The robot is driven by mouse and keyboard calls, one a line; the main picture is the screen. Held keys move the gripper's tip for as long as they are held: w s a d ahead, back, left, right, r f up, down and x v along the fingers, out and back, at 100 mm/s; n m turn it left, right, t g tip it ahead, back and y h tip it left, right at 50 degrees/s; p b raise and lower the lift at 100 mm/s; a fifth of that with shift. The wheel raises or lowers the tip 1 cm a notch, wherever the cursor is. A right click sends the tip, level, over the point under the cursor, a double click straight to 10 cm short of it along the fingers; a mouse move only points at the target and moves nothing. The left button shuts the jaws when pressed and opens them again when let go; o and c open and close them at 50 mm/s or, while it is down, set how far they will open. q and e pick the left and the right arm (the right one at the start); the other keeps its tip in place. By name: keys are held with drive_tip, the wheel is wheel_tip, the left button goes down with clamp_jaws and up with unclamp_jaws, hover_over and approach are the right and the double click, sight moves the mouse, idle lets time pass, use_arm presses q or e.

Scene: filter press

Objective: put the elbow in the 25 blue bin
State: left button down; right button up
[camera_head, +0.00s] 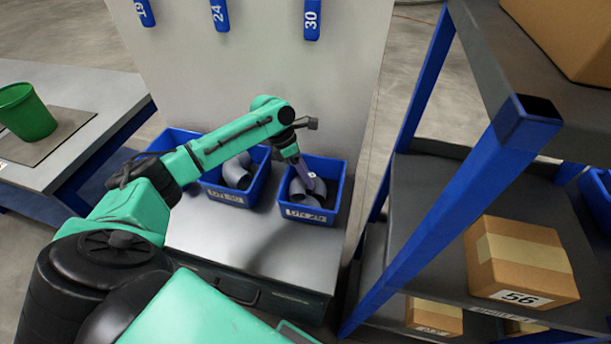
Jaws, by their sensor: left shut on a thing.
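The 25 blue bin (335,205) stands on a grey cabinet top, its front label reading DN 25. Grey elbows (322,187) show inside it. My left gripper (308,181) points down into this bin and is shut on a grey elbow (303,194). The held elbow is low among the bin's contents, and I cannot tell whether it touches the other elbows or the floor. The fingertips are small and partly hidden. My right gripper is not in view.
A second blue bin (257,192) with larger grey elbows stands close at the left. Blue tags hang on the panel behind. A blue-posted shelf (470,185) with cardboard boxes (520,262) rises at the right. A green bucket (26,112) stands on the left table. The cabinet front (270,250) is clear.

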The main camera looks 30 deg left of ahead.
use_arm(q)
drive_tip(key=shift+c, duration=1.4)
unclamp_jaws()
drive_tip(key=v, duration=1.2)
